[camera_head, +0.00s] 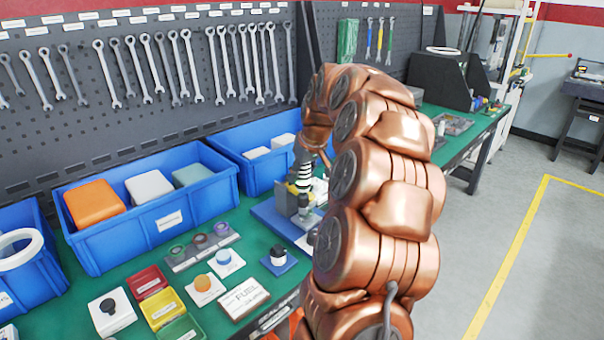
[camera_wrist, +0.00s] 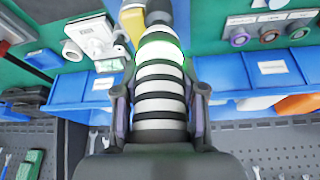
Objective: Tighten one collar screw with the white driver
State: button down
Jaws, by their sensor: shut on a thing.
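My gripper (camera_head: 305,163) is over the bench at the grey test fixture (camera_head: 285,198) on its blue base (camera_head: 270,215). In the wrist view my gripper (camera_wrist: 158,95) is shut on the black-and-white banded driver (camera_wrist: 160,86), with one finger on each side of its handle. The driver also shows upright in the head view (camera_head: 304,184). In the wrist view its far end is bright and meets a grey and yellow area of the fixture. The collar screws and the driver tip cannot be made out, so I cannot tell whether they touch.
Blue bins (camera_head: 160,222) stand along the back of the bench below a pegboard of wrenches (camera_head: 150,65). Small coloured trays (camera_head: 162,308), a knob block (camera_head: 112,312) and a FUEL box (camera_head: 243,298) sit at the front left. My arm hides the bench right of the fixture.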

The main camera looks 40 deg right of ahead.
jog(key=shift+r, duration=0.2)
jog(key=shift+r+p, duration=0.6)
jog(key=shift+r, duration=1.75)
